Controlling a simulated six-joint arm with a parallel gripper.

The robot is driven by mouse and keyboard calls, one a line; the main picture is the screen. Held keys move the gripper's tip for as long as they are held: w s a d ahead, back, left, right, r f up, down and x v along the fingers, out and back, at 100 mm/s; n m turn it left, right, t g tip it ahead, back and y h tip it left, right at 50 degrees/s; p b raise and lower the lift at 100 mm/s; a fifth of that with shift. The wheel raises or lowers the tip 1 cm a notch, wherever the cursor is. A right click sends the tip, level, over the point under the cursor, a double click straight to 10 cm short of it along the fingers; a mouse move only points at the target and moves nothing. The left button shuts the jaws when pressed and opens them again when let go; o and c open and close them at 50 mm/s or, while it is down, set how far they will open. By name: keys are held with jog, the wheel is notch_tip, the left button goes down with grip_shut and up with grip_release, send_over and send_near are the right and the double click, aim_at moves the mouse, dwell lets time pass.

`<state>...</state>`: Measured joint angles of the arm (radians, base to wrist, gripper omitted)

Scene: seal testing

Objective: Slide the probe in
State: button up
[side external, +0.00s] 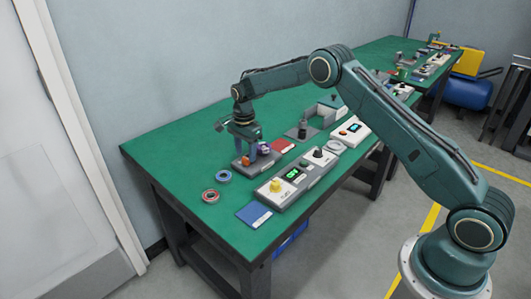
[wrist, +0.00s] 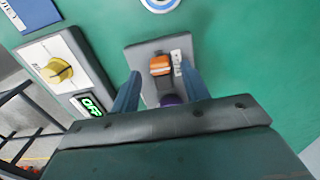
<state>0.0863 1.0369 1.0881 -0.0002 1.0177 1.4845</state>
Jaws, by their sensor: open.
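A light grey block (side external: 241,167) sits on the green table below my gripper (side external: 246,151). It also shows in the wrist view (wrist: 133,53). An orange piece (wrist: 160,65) is on the block, between the two blue fingers of my gripper (wrist: 161,72). A purple piece (wrist: 170,100) shows behind the orange one, partly hidden by the gripper body. I cannot tell for certain which piece is the probe. The fingers are apart, one on each side of the orange piece, and I see no grip on it.
A control box with a yellow knob (side external: 276,185) and a lit green display (side external: 293,174) stands to the right. A red ring (side external: 210,196), a blue ring (side external: 224,176) and a blue card (side external: 254,214) lie near the front. The table's left end is clear.

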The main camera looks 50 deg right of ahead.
jog(key=shift+f, duration=1.15)
grip_shut()
